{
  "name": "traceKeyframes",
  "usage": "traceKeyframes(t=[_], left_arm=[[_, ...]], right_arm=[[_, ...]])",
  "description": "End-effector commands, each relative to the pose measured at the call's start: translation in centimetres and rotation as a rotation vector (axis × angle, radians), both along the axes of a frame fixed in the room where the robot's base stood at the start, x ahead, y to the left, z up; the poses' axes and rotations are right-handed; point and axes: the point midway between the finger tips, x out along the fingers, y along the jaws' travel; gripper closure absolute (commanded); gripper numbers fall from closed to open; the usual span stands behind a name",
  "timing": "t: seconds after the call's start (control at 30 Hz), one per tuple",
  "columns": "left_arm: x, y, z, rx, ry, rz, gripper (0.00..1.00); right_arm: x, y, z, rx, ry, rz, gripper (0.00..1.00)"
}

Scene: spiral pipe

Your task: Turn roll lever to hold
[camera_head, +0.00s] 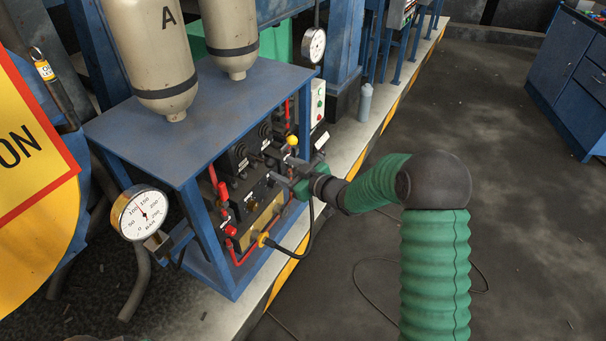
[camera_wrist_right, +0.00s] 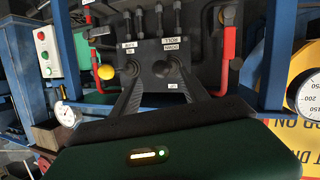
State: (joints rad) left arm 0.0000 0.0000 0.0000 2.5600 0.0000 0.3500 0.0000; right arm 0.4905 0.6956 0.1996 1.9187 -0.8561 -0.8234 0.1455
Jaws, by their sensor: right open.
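A dark control panel (camera_head: 236,158) is set in a blue frame under a tabletop. In the right wrist view the panel (camera_wrist_right: 152,68) carries small white labels, one of which seems to read ROLL (camera_wrist_right: 168,42). A lever with a yellow ball knob (camera_wrist_right: 106,71) stands left of the fingers; the knob also shows in the head view (camera_head: 292,141). I cannot tell for sure which lever is the roll lever. My right gripper (camera_head: 272,166) is in front of the panel. Its fingers (camera_wrist_right: 155,78) are apart, with no held object visible between them.
Red pipes or handles (camera_wrist_right: 229,60) flank the panel. A pressure gauge (camera_head: 142,213) hangs at the frame's front left corner. Two beige tanks (camera_head: 150,50) stand on the blue tabletop (camera_head: 215,110). A box with buttons (camera_head: 318,100) is behind. The floor at right is open.

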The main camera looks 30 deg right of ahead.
Motion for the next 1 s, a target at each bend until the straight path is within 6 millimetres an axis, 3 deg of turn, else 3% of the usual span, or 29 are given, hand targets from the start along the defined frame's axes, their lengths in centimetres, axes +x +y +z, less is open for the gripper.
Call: traceKeyframes(t=[0.2, 0.4, 1.0], left_arm=[[0.0, 0.0, 1.2, 0.000, 0.000, 0.000, 1.00], [0.0, 0.0, 1.6, 0.000, 0.000, 0.000, 1.00], [0.0, 0.0, 1.6, 0.000, 0.000, 0.000, 1.00]], right_arm=[[-5.6, -2.1, 1.8, 0.001, 0.002, -0.004, 0.48], [-8.4, -3.0, 2.5, 0.001, 0.000, -0.002, 0.48], [-8.8, -2.8, 2.1, -0.023, 0.045, -0.032, 0.48]])
